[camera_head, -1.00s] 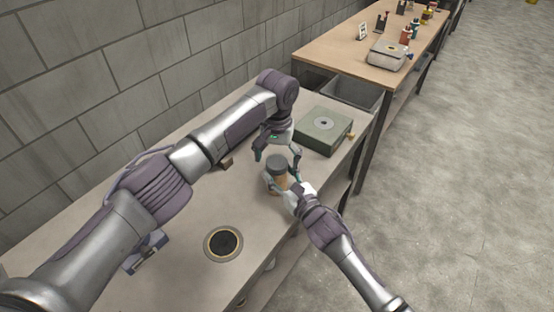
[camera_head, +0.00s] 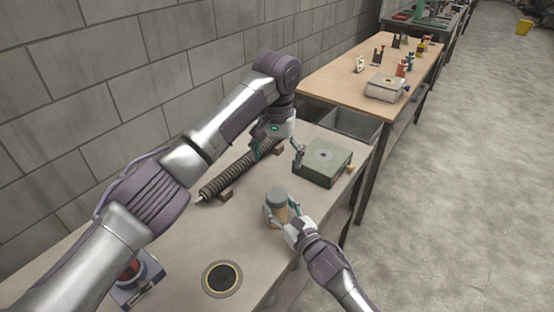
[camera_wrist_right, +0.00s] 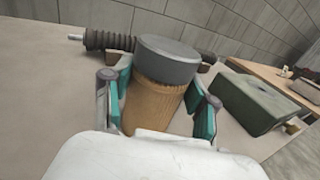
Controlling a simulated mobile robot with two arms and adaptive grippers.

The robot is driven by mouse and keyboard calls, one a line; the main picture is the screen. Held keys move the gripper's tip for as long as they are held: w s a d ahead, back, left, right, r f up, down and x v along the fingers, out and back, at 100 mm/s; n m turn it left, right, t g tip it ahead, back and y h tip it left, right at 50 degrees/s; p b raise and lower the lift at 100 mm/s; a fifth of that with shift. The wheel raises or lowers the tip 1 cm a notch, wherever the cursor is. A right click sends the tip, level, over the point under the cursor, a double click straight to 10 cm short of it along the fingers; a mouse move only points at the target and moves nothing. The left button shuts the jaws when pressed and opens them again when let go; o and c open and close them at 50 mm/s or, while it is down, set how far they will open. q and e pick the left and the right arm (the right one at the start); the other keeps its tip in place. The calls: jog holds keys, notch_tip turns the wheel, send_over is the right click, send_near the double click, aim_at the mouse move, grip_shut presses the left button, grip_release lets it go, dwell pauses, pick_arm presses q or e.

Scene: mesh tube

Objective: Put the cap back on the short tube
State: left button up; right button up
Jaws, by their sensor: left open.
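The short tube (camera_head: 279,213) is a tan, upright cylinder on the near table. A grey cap (camera_head: 277,195) sits on its top end. In the right wrist view the tube (camera_wrist_right: 153,103) stands between my finger pads with the cap (camera_wrist_right: 168,60) flat over its top. My right gripper (camera_head: 278,215) is closed around the tube's body from the near side; the pads lie against both sides. My left gripper (camera_head: 279,155) is open and empty, above and behind the tube, apart from the cap.
A ribbed dark rod (camera_head: 238,172) lies on supports along the wall side. A green box (camera_head: 323,163) stands at the right, a round black disc (camera_head: 222,279) at the front. A blue device with a red part (camera_head: 132,277) is front left. A second table (camera_head: 345,72) stands behind.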

jog(key=o, duration=0.5)
jog(key=shift+s, duration=0.1)
jog(key=v, duration=1.2)
jog(key=shift+f, duration=0.1)
